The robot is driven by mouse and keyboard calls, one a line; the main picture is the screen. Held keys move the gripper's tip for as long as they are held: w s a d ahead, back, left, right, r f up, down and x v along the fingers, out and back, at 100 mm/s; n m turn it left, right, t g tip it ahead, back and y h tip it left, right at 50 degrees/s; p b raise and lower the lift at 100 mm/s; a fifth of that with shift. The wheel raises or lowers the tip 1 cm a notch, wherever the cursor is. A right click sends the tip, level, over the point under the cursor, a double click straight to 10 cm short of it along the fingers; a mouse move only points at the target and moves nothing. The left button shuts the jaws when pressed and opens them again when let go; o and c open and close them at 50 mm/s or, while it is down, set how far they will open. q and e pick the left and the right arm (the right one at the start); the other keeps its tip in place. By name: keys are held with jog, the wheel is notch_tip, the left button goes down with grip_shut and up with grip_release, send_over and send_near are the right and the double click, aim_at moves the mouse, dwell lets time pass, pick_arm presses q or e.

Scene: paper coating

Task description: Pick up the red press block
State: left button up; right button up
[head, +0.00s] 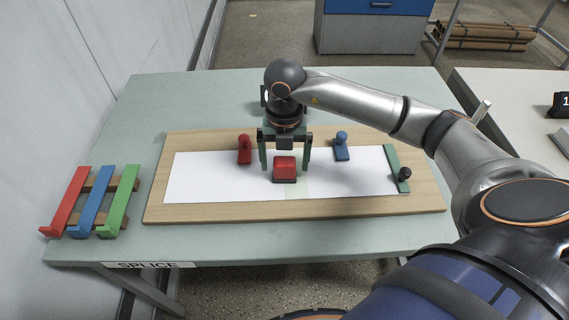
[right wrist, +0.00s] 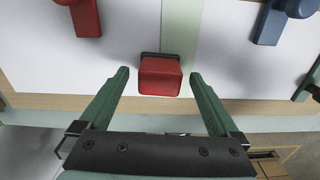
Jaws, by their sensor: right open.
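My right gripper (head: 285,165) is open above and around the block in the head view, one green finger on each side. In the right wrist view the fingertips (right wrist: 158,75) spread wider than the block, with a gap on both sides. I see no contact. My left gripper is not in view.
A red clamp (head: 244,150) and a blue clamp (head: 341,148) sit at the board's back edge. A green bar with a dark knob (head: 397,170) lies across the paper's right end. A rack with red, blue and green bars (head: 90,202) stands at the table's left.

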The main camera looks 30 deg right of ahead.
grip_shut()
dwell(0.8)
